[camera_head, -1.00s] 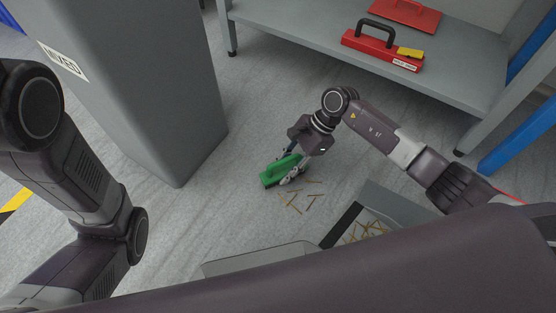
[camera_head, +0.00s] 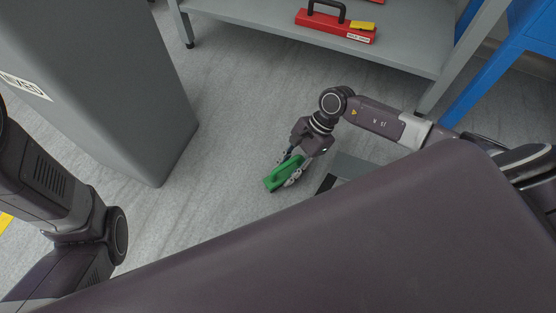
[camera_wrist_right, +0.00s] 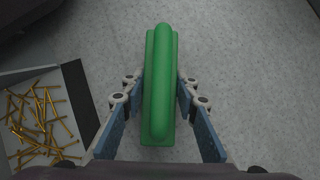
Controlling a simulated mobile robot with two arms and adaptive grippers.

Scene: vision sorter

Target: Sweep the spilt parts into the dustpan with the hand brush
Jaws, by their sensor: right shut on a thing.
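The green hand brush (camera_head: 280,177) is in my right gripper (camera_head: 290,167), low over the grey floor; I cannot tell whether it touches the floor. In the right wrist view the brush (camera_wrist_right: 160,85) runs lengthwise between the two blue finger pads of my right gripper (camera_wrist_right: 159,100). The grey dustpan (camera_head: 352,166) lies just right of the brush, mostly hidden by my own body. The right wrist view shows the dustpan's dark lip (camera_wrist_right: 80,98) and several brass-coloured screw-like parts (camera_wrist_right: 38,122) in it. No loose parts show on the visible floor. My left gripper is out of view.
A grey bin (camera_head: 110,85) with a label stands at the left. A blue frame (camera_head: 490,70) stands at the right. The floor between bin and shelf is clear.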

